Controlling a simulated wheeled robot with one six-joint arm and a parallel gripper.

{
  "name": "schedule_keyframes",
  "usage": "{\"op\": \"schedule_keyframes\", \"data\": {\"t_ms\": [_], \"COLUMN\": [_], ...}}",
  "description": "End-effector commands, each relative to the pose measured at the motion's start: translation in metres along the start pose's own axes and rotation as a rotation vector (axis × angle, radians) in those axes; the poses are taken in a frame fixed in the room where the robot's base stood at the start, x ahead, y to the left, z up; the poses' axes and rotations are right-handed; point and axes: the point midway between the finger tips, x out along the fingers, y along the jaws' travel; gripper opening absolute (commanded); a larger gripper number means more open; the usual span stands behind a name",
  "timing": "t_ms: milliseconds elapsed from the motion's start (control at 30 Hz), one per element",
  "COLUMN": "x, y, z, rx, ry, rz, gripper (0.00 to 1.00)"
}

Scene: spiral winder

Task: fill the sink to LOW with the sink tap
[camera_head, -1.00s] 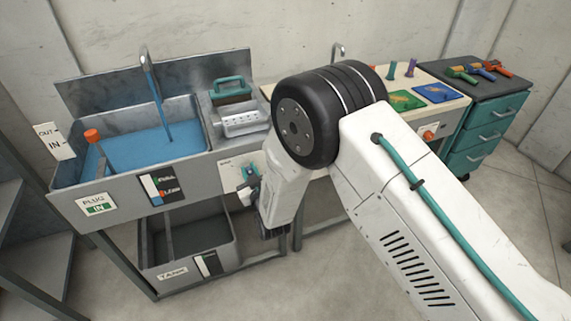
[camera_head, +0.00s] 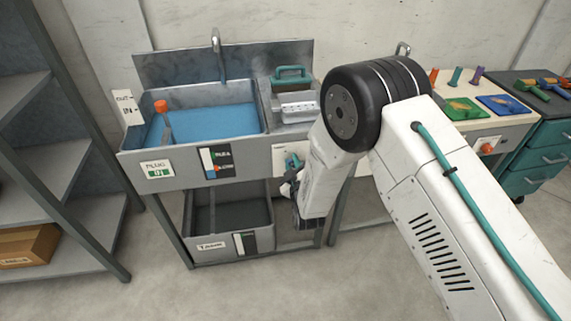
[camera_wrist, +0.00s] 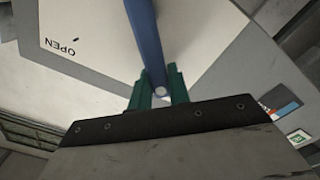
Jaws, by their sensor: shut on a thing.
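The grey sink (camera_head: 190,150) holds blue water (camera_head: 215,122) over its floor. Its front gauge (camera_head: 217,163) has a FULL mark, a LOW mark and a blue column; the exact level is too small to read. The tap spout (camera_head: 217,58) stands behind the sink with no stream under it. My gripper (camera_head: 291,163) is at the white valve panel right of the gauge. In the wrist view, my gripper (camera_wrist: 158,88) has its teal fingers shut on a blue tap lever (camera_wrist: 142,25). The panel (camera_wrist: 100,40) reads OPEN at its left. The lever's far end is out of frame.
A grey tank (camera_head: 230,213) sits below. Metal shelves (camera_head: 60,150) stand left, and a workbench (camera_head: 515,125) right. The floor in front is clear.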

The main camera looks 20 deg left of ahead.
Motion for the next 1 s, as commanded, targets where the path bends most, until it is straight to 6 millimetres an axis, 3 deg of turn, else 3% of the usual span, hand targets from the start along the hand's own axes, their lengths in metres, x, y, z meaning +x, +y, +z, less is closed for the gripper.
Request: {"op": "schedule_keyframes", "data": {"t_ms": [300, 333, 400, 767, 1000], "x": [0.0, 0.0, 0.0, -0.006, -0.045], "y": [-0.002, -0.002, -0.002, 0.0, -0.002], "z": [-0.001, -0.001, -0.001, 0.001, 0.0], "rx": [-0.004, -0.004, -0.003, -0.002, -0.002], "ry": [0.002, 0.002, 0.001, -0.001, -0.001], "rz": [-0.004, -0.004, -0.004, -0.001, -0.005], "gripper": [0.0, 0.24, 0.4, 0.4, 0.4]}}
